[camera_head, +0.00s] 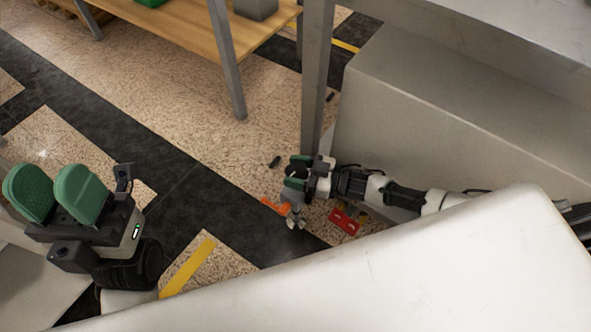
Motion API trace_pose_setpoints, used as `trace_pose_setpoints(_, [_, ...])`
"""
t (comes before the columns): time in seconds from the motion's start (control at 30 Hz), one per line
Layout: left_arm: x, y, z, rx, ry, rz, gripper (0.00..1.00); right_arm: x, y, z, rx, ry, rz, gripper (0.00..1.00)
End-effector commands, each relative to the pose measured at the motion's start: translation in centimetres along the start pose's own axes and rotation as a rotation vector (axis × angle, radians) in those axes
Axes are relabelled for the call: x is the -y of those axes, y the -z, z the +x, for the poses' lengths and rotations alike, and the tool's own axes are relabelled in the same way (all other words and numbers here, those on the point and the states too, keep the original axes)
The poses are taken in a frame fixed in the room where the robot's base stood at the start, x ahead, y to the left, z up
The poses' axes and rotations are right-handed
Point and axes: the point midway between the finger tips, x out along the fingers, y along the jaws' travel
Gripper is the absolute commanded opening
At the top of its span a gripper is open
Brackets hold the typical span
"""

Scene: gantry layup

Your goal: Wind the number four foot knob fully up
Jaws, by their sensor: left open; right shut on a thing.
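My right gripper (296,172) reaches in from the right, low by the foot of a grey upright post (316,85). Its green-padded fingers are shut on what looks like the foot knob, mostly hidden between them. A grey part (294,197) with an orange lever (274,207) and small silver pieces shows just below the fingers. I cannot read any number there. My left gripper (57,191) is at the far left, open and empty, its two green pads apart and well away from the post.
A red bracket (344,222) lies on the floor right of the gripper. A large grey box (420,120) stands close behind my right arm. A wooden table (190,38) is at the back. Small dark pieces (274,161) lie on the floor. Open floor lies between the grippers.

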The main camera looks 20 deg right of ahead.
Motion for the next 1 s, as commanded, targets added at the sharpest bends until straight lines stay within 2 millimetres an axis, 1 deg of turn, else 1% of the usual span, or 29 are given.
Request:
trace_pose_setpoints(0.1, [0.0,0.0,0.0,0.0,0.001,0.0,0.43,0.0,0.1,0.0,-0.002,-0.001,0.0,0.33])
trace_pose_setpoints(0.13, [0.0,0.0,0.0,0.001,0.001,0.0,0.43,0.0,0.1,0.0,-0.002,-0.001,0.0,0.62])
trace_pose_setpoints(0.27, [0.0,-0.1,-0.1,0.004,0.001,0.0,0.43,0.0,0.1,0.0,-0.002,-0.001,0.0,0.82])
trace_pose_setpoints(0.53, [0.0,-0.3,-0.2,0.011,0.002,0.0,0.43,0.0,0.1,0.0,-0.001,-0.001,0.0,0.83])
trace_pose_setpoints(0.67, [0.0,-0.2,0.1,0.009,0.002,0.0,0.43,0.0,0.1,-1.0,0.002,-0.003,0.001,0.83])
trace_pose_setpoints(0.77, [0.0,0.1,0.3,0.011,0.006,-0.001,0.43,0.0,0.2,-2.6,0.003,-0.003,0.001,0.83])
trace_pose_setpoints(0.87, [-0.1,0.4,0.0,0.035,0.016,-0.003,0.43,0.0,0.2,-4.7,0.004,-0.003,0.001,0.83])
trace_pose_setpoints(1.0, [-0.1,0.4,0.3,0.045,0.017,-0.004,0.43,0.0,0.1,-7.5,0.003,-0.003,0.0,0.83])
